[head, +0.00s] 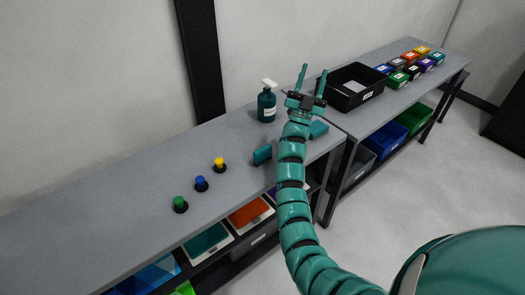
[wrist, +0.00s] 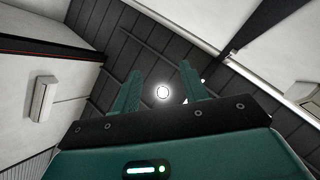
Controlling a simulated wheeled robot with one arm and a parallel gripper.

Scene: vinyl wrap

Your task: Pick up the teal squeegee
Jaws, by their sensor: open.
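Two teal pieces show on the grey workbench in the head view, a teal block (head: 262,154) left of my arm and a flatter teal piece (head: 318,130) right of it. My arm passes in front of the space between them, so I cannot tell which is the squeegee or whether they are one thing. My gripper (head: 312,80) is raised above the bench with its fingers pointing up, open and empty. In the wrist view my gripper (wrist: 160,72) shows spread fingers against the ceiling; no squeegee is in that view.
A teal spray bottle (head: 267,107) stands near the wall. Green (head: 180,203), blue (head: 201,183) and yellow (head: 219,164) knobbed items stand at the left. A black bin (head: 346,101) and several small coloured boxes (head: 411,71) are on the right bench. Bins fill the lower shelves.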

